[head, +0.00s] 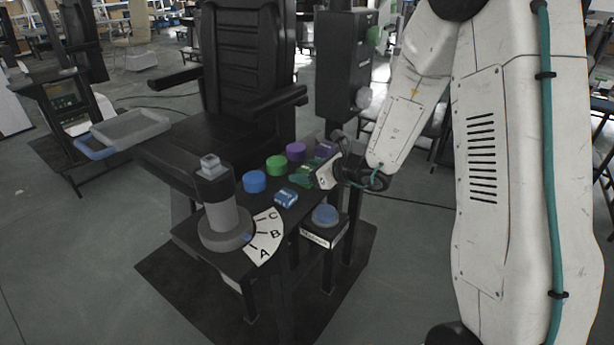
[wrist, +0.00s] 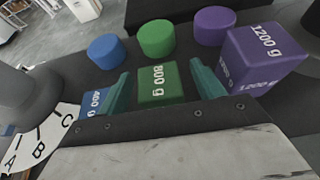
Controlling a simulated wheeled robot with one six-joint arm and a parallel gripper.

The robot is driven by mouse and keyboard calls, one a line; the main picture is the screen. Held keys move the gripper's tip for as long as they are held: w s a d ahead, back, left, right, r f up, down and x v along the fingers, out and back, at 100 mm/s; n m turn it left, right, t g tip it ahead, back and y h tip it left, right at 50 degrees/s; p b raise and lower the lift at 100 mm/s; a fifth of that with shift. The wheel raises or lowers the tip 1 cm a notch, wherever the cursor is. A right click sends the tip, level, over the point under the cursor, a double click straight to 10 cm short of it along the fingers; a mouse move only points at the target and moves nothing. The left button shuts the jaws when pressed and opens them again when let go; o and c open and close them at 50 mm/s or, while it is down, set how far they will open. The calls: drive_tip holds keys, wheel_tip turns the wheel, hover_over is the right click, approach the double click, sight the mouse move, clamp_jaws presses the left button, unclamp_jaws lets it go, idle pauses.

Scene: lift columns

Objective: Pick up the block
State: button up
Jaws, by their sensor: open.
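Three labelled blocks lie in a row on the dark table. The green block marked 800 g (wrist: 163,83) sits between the two teal fingers of my gripper (wrist: 160,88) in the wrist view, with a finger on each side. My gripper is open, and the fingers look apart from the block. The blue block marked 400 g (wrist: 93,104) is just left of the left finger, partly hidden by it. The purple block marked 1200 g (wrist: 262,58) is right of the right finger. In the head view my gripper (head: 306,178) mostly hides the green block.
Blue (head: 255,181), green (head: 277,165) and purple (head: 296,151) cylinders stand behind the blocks. A grey lever post (head: 222,222) with an A-B-C dial (head: 265,238) is at left. A blue button (head: 325,214) is on a box at front right. A black chair (head: 245,60) stands behind.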

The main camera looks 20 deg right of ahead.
drive_tip(key=shift+x, duration=1)
drive_tip(key=shift+c, duration=0.4)
drive_tip(key=shift+r, duration=0.1)
clamp_jaws()
